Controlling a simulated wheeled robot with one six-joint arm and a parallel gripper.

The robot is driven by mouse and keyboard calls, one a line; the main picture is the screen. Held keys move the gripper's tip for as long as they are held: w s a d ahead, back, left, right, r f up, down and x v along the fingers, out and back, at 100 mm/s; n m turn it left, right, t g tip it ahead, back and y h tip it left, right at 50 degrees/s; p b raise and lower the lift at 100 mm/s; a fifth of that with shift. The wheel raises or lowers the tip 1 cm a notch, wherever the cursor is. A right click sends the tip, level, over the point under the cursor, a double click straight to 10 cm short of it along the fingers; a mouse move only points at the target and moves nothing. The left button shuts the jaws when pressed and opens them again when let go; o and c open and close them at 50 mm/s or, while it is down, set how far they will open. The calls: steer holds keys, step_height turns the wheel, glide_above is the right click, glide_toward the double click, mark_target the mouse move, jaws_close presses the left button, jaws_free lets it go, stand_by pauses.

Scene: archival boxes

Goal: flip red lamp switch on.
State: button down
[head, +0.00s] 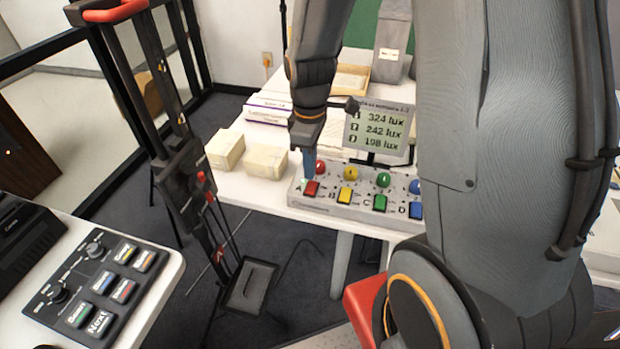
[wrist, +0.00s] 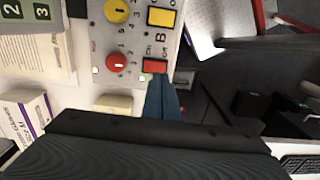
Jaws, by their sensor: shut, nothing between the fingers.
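The red lamp switch (head: 312,188) is a red rocker at the left end of a pale control box (head: 335,211), by the letter A. In the wrist view the red switch (wrist: 155,66) has On and Off printed beside it. A round red knob (head: 319,167) stands behind it; it also shows in the wrist view (wrist: 117,62). My gripper (head: 308,172) points down at the box's left end, its blue fingers shut and empty. In the wrist view the fingertips (wrist: 158,82) are right beside the red switch; I cannot tell whether they touch it.
Yellow (head: 345,196), green (head: 380,203) and blue (head: 416,210) switches sit along the same box. A lux display (head: 378,130) stands behind it. Two cream boxes (head: 266,161) lie to the left. A separate button panel (head: 100,285) is at lower left.

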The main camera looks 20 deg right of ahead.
mark_target(310, 190)
steer(key=shift+f+p, duration=0.35)
steer(key=shift+f, duration=1.95)
